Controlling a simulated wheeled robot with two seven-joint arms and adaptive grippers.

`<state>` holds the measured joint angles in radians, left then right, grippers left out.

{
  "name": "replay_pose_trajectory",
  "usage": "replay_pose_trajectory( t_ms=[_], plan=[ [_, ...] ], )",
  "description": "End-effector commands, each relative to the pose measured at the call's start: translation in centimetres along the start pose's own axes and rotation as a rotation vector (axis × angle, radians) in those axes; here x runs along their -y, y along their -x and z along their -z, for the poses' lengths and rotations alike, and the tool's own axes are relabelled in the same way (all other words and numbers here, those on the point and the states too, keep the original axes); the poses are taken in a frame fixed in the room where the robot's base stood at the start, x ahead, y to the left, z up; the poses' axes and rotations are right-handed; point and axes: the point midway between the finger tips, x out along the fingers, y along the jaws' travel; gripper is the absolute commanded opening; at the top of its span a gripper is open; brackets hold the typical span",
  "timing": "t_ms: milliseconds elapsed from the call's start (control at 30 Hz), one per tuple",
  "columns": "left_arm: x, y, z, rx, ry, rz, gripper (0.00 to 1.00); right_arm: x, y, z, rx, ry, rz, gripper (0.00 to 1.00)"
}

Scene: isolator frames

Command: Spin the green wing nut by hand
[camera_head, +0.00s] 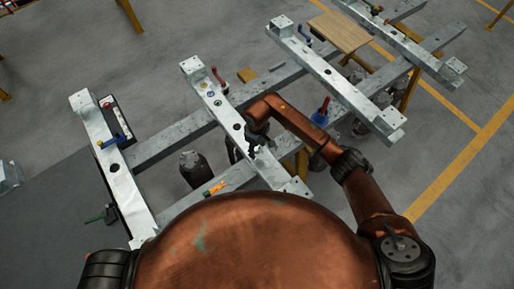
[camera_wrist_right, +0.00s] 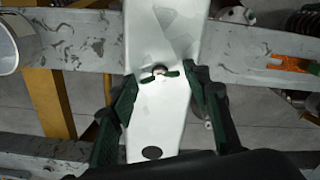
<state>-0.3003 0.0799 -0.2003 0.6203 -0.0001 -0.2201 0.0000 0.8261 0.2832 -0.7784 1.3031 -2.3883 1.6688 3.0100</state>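The green wing nut (camera_wrist_right: 160,73) sits on a pale metal beam (camera_wrist_right: 160,118), with a dark hole or stud end at its middle. In the right wrist view it lies between the two open fingers of my right gripper (camera_wrist_right: 160,76), with a gap on both sides. In the head view my right gripper (camera_head: 253,150) is over the middle beam (camera_head: 232,121), and I cannot make out the wing nut there. My left gripper is not in view.
An orange clamp-like part (camera_wrist_right: 293,64) lies right of the beam in the wrist view. In the head view a red-handled tool (camera_head: 218,78) stands farther along the middle beam. A wooden board (camera_head: 340,32) lies at the back. Crossing beams leave open gaps to the floor.

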Motion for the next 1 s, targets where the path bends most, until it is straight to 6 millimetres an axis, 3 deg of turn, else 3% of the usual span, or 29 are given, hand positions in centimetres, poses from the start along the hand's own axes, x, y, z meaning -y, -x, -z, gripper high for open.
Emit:
replay_pose_trajectory(
  t_ms=[433,767,1000],
  plan=[
    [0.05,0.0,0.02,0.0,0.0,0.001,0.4,0.03,0.01,0.01,0.0,0.0,0.0,0.12],
    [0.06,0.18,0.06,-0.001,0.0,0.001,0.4,0.01,0.07,0.02,-0.001,0.042,0.001,0.11],
    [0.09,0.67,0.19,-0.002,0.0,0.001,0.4,0.01,0.16,0.04,0.0,0.185,0.0,0.11]
  ],
)
